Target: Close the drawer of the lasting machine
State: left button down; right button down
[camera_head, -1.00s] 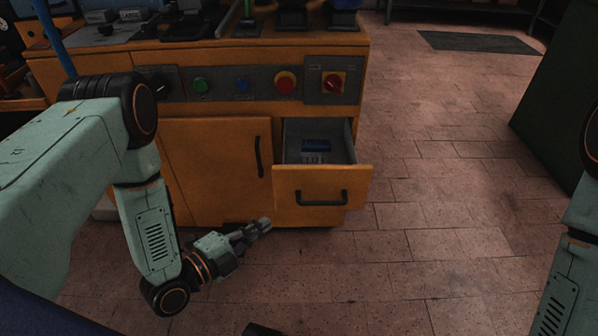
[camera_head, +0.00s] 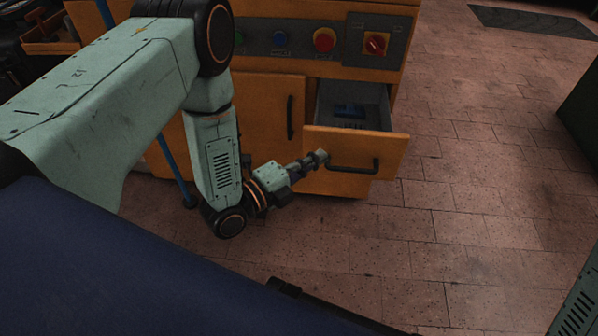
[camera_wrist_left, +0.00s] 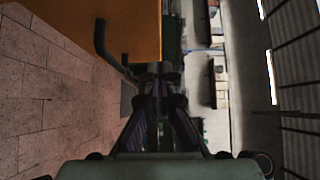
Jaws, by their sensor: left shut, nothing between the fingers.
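The lasting machine (camera_head: 268,103) is an orange cabinet with a control panel on its front. Its drawer (camera_head: 345,149) is pulled out, with an orange front and a grey inside that holds a blue item (camera_head: 352,111). The drawer's black handle (camera_head: 356,167) also shows in the left wrist view (camera_wrist_left: 107,43). My left gripper (camera_head: 321,157) is shut and empty, at the left part of the drawer front, beside the left end of the handle. I cannot tell whether it touches the front. The wrist view shows its fingers (camera_wrist_left: 160,80) together beside the orange panel. My right gripper is not in view.
A closed cabinet door (camera_head: 262,120) with a black handle is left of the drawer. Red, blue and green controls line the panel (camera_head: 290,39). Tiled floor (camera_head: 470,200) is clear on the right. A dark mat (camera_head: 535,20) lies at the back right.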

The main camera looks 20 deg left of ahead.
aim_at(339, 133)
pick_arm(q)
jog(key=shift+w+d+b, duration=0.1)
jog(key=shift+w+b, duration=1.15)
jog(key=shift+w, duration=2.05)
